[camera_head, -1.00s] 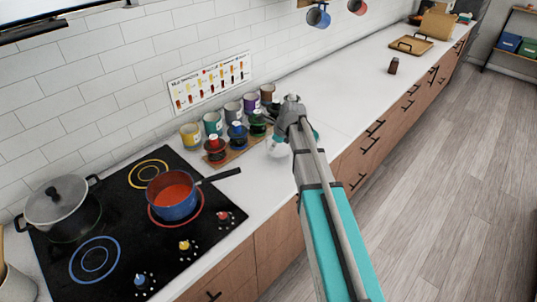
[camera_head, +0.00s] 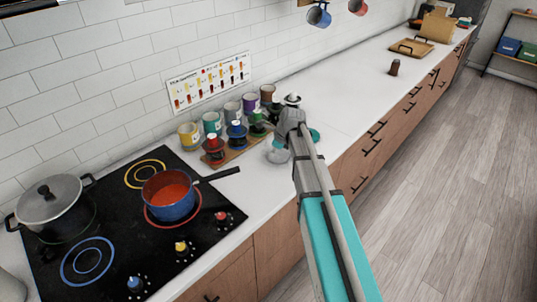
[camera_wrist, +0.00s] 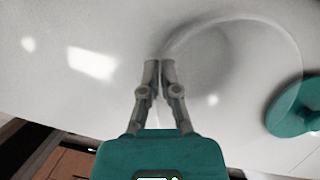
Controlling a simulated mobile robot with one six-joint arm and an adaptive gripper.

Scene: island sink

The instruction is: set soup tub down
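The soup tub looks clear and round. In the head view the tub (camera_head: 276,154) shows beside my gripper (camera_head: 277,136), low over or on the white counter, partly hidden by my arm. In the wrist view its pale rim and wall (camera_wrist: 235,75) fill the right of centre. My gripper (camera_wrist: 160,62) has its two fingers close together at the tub's left rim, and they look shut on its wall. I cannot tell whether the tub's base touches the counter. A teal round lid (camera_wrist: 295,112) lies to the tub's right; the lid also shows in the head view (camera_head: 315,135).
A blue pot of red soup (camera_head: 170,195) and a lidded grey pot (camera_head: 52,205) sit on the black cooktop (camera_head: 125,235).

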